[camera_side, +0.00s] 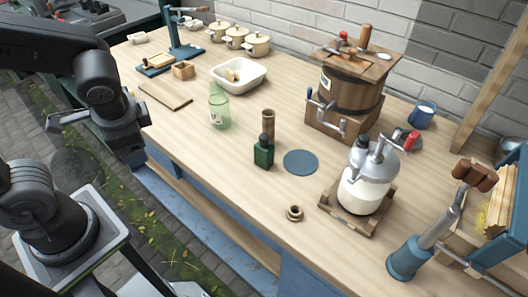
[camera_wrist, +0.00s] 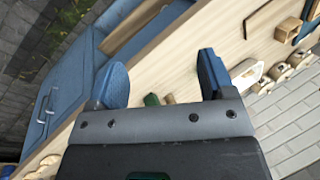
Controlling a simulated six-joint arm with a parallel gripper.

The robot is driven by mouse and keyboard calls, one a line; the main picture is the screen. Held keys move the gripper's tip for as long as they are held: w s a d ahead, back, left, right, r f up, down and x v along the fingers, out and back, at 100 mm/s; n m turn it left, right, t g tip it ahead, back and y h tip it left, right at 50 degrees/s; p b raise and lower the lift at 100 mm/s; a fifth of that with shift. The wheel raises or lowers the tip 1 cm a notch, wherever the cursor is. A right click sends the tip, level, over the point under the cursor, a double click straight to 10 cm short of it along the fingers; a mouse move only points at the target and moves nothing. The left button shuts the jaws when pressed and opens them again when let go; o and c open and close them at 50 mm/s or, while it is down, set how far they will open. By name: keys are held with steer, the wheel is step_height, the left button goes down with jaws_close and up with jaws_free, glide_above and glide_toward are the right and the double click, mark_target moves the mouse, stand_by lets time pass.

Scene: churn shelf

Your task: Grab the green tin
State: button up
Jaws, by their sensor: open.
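The green tin (camera_side: 264,152) is a dark green, squared container with a narrow dark top. It stands upright on the wooden bench, near the front edge, in the middle of the side view. A small green shape, which looks like the tin, shows in the wrist view (camera_wrist: 151,100), partly hidden by my gripper body. My gripper (camera_wrist: 161,66) is open, with its two blue fingers spread and nothing between them. In the side view it hangs off the bench's front edge at the left, well apart from the tin.
A brown wooden cylinder (camera_side: 268,122) stands just behind the tin, and a green glass jar (camera_side: 219,110) stands to its left. A blue round mat (camera_side: 301,162) lies to its right. A small brown ring (camera_side: 294,213) and a metal-lidded churn (camera_side: 364,188) are further right.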

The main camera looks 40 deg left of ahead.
step_height(320, 180, down, 4)
steer(key=w+a+m+y, duration=0.2)
steer(key=a+m+y, duration=0.1)
steer(key=m+y, duration=0.35)
steer(key=m+t+h, duration=0.9)
steer(key=m+t, duration=0.7)
steer(key=m, duration=0.8)
glide_toward(260, 153)
steer(key=w, duration=1.1)
steer(key=shift+w+a+f, duration=0.1)
steer(key=shift+w+a, duration=0.25)
steer(key=shift+a, duration=0.05)
steer(key=c, duration=1)
